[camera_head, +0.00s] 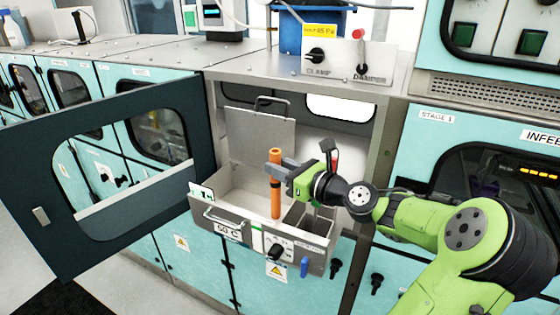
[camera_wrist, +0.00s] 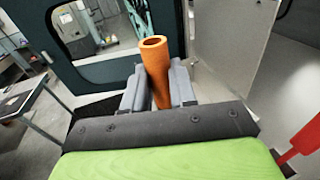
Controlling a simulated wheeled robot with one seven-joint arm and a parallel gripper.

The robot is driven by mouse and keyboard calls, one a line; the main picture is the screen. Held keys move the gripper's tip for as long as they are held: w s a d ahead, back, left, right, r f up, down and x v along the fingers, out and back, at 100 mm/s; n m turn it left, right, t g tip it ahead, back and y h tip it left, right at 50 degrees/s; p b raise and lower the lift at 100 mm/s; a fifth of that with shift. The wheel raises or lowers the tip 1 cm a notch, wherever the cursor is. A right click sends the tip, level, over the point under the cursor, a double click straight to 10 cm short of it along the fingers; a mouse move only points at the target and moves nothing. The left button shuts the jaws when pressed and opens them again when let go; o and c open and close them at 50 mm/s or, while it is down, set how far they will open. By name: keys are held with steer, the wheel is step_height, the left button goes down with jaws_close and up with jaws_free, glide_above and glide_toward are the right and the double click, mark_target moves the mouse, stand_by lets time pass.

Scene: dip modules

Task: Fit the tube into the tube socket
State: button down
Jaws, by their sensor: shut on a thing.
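An orange tube (camera_head: 276,200) stands nearly upright in the head view, with a dark band partway up. My gripper (camera_head: 276,171) is shut on its upper part, coming from the right. In the wrist view the tube (camera_wrist: 157,75) sits between the two grey fingers of my gripper (camera_wrist: 159,88), its open hollow end showing. The tube's lower end is in front of or over the open metal tray (camera_head: 240,185); I cannot tell whether it touches anything. I cannot make out the tube socket for certain; a small compartment (camera_head: 312,220) lies right of the tube.
The cabinet door (camera_head: 100,165) stands open on the left. A raised lid (camera_head: 262,135) with a handle stands behind the tray. The tray front carries a label, a black knob (camera_head: 276,252) and a blue lever (camera_head: 304,267). The cabinet's right wall is close to my arm.

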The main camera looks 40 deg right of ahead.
mark_target(279, 206)
step_height(279, 206, down, 4)
steer(key=shift+r+b, duration=0.2)
steer(key=shift+b, duration=0.45)
steer(key=shift+r+p, duration=0.1)
steer(key=shift+p, duration=0.35)
stand_by(0.4)
steer(key=shift+p, duration=1.3)
steer(key=shift+f+b, duration=2.25)
steer(key=shift+f, duration=1.9)
steer(key=c, duration=0.8)
jaws_free()
